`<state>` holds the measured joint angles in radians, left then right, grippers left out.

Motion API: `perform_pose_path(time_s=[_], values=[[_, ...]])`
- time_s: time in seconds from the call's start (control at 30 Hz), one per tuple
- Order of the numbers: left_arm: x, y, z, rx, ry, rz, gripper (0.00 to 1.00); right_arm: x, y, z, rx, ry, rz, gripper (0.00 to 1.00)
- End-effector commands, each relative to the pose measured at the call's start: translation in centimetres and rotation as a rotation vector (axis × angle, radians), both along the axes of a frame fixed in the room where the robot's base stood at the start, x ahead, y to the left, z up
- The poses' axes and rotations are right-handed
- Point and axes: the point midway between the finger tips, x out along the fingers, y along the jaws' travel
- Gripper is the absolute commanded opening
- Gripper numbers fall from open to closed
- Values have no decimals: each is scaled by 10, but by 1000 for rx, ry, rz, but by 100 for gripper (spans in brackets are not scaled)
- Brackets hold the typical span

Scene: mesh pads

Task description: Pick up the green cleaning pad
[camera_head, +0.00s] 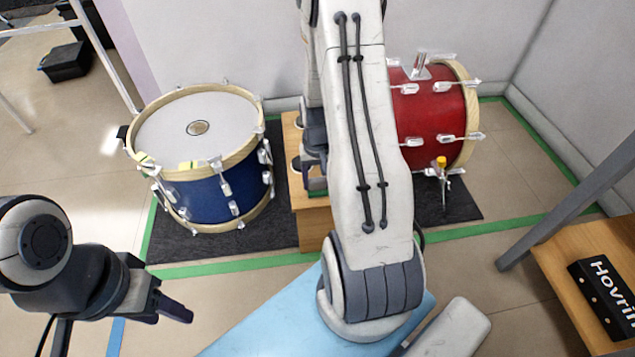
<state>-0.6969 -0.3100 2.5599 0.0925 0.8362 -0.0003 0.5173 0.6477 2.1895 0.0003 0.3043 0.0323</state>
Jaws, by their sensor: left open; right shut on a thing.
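A small sliver of green, which I take to be the green cleaning pad (317,191), shows at the top of the wooden box, beside my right arm. Most of it is hidden by my arm and gripper. My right gripper (312,172) points down over the box between the two drums and is shut on the pad; its fingertips are largely hidden. My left gripper (168,303) is open and empty at the lower left, well away from the box.
The wooden box (313,222) stands between a blue drum (208,195) and a red drum (432,115) on dark mats. A light blue surface (270,320) lies in front. A wooden table (575,262) with a black "Hovrik" box (607,295) is at right.

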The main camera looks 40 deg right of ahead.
Motion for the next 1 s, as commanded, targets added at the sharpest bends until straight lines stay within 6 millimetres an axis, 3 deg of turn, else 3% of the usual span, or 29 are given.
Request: perform_pose_path(time_s=[0.17,0.37,0.7,1.0], values=[[0,0,12,0,0,0,50,0,0,15,-1,-1,0,7],[0,0,36,0,0,0,50,1,0,49,-1,-2,0,7],[0,0,73,0,0,0,50,-69,-36,92,-1,-1,-8,7],[0,0,86,0,0,0,50,-100,-52,109,0,0,-2,7]])
